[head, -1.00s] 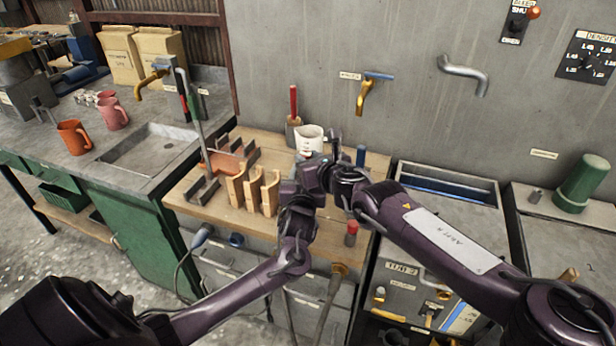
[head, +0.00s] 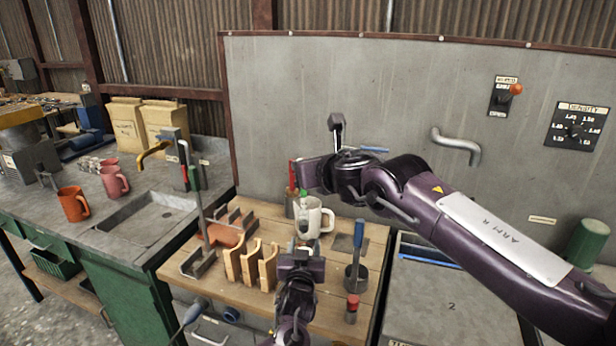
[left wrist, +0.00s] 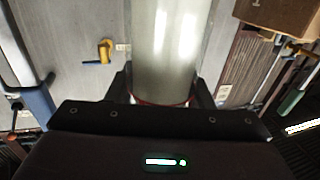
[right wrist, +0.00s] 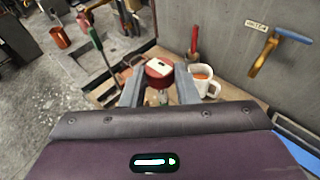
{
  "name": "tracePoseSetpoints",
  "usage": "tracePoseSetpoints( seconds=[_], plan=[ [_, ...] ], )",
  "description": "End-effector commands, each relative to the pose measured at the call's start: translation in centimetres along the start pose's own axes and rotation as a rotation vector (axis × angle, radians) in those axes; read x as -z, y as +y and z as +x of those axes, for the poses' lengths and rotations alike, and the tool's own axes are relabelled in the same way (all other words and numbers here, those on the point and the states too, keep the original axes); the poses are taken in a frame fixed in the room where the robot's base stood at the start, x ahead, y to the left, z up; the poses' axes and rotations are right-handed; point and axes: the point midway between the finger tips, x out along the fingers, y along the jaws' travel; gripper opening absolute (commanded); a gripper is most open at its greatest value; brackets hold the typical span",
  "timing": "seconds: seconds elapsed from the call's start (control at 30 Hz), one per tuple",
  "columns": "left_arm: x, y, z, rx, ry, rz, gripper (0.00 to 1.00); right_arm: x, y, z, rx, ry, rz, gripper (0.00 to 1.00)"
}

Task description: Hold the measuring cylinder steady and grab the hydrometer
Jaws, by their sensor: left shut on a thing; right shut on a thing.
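The measuring cylinder (left wrist: 165,45) is a pale, translucent tube with a reddish rim, filling the middle of the left wrist view. My left gripper (head: 301,262) is shut around it, a finger on each side. In the head view the cylinder is small and hard to separate from the white mug behind. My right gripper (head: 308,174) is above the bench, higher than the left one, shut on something. In the right wrist view a red round piece with a white patch (right wrist: 159,70) shows at its fingertips; I take it for the hydrometer's top, but its stem is not clear.
The white mug (head: 322,217) stands just behind the cylinder. Wooden racks (head: 250,264) are to the left on the wooden bench, and a dark pot with a blue-handled tool (head: 356,270) to the right. The grey wall (head: 290,90) rises behind.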

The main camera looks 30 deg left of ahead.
Motion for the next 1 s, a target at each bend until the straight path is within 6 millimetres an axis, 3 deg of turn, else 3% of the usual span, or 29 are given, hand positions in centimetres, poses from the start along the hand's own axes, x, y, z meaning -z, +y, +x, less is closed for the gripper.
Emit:
tracePoseSetpoints(
  seconds=[0.17,0.2,0.4,0.77,1.0],
  plan=[
    [0.0,0.0,0.0,0.001,0.000,0.000,0.03,0.0,0.0,0.0,0.000,0.000,0.000,0.00],
    [0.0,0.0,0.0,0.001,0.000,0.000,0.48,0.0,0.0,0.0,0.000,-0.001,0.000,0.00],
    [0.0,0.0,0.0,0.000,0.000,0.000,0.73,0.0,0.0,0.0,0.000,-0.001,0.000,0.00],
    [-0.1,0.1,-0.7,-0.002,-0.001,0.000,0.73,0.0,0.0,0.0,0.000,-0.001,0.000,0.00],
    [-0.2,0.1,-5.2,-0.003,-0.004,-0.002,0.73,0.0,0.0,0.0,0.000,-0.001,0.000,0.00]
  ],
)
